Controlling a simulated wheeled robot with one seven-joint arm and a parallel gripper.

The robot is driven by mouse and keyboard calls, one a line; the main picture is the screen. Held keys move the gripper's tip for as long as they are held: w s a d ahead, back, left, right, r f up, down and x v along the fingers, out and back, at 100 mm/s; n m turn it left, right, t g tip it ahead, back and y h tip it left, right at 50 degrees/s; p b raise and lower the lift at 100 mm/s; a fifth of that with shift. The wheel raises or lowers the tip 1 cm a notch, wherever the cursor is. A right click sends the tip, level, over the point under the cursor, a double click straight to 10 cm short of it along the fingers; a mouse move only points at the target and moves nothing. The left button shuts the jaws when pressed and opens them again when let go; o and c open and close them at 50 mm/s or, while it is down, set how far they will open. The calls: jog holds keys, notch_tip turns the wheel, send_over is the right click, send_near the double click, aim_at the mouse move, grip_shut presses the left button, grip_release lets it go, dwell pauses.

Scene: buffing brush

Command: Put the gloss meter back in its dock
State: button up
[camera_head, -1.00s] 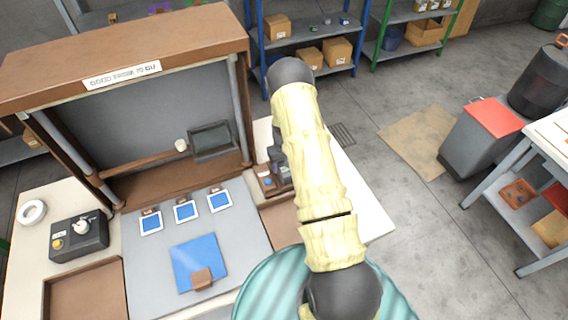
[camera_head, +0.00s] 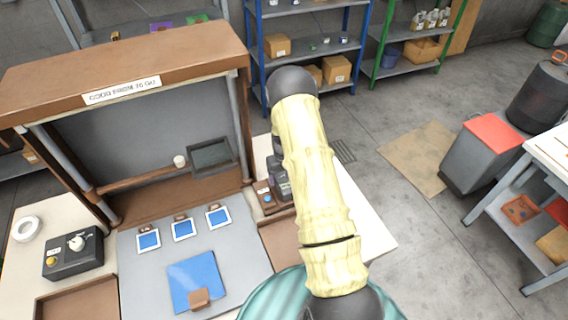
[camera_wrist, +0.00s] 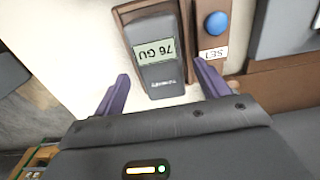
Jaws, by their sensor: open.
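The gloss meter (camera_wrist: 157,58) is a dark grey box with a display reading "76 GU", upside down in the wrist view. Its far end lies within the brown dock (camera_wrist: 128,11) and its near end sticks out over the pale bench top. I cannot tell whether it is fully seated. My gripper (camera_wrist: 161,85) is open, with one purple finger on each side of the meter's near end and gaps to both. In the head view the meter (camera_head: 281,184) shows beside my arm, partly hidden by it; my gripper is hidden there.
A brown block with a blue button (camera_wrist: 216,23) labelled SET stands right of the dock. The head view shows a brown-framed booth (camera_head: 170,65), a grey mat with a blue panel (camera_head: 194,279), a black control box (camera_head: 73,252) and a white ring (camera_head: 27,229).

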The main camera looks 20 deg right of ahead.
aim_at(283, 181)
notch_tip(283, 181, up, 9)
jog(key=b, duration=0.3)
jog(key=shift+f, duration=0.1)
jog(key=shift+s, duration=0.1)
dwell(0.3)
jog(key=s+a+r+t, duration=0.1)
jog(key=s+a+r, duration=0.2)
jog(key=s, duration=0.4)
jog(key=s+a+r, duration=0.4)
jog(key=s+r, duration=0.2)
jog(key=s, duration=0.2)
jog(key=s+a+r+t, duration=0.1)
jog(key=s+a+r, duration=0.3)
jog(key=s, duration=0.3)
jog(key=shift+s+a+r+t, duration=0.2)
jog(key=shift+a+r+t, duration=0.1)
jog(key=shift+r, duration=0.35)
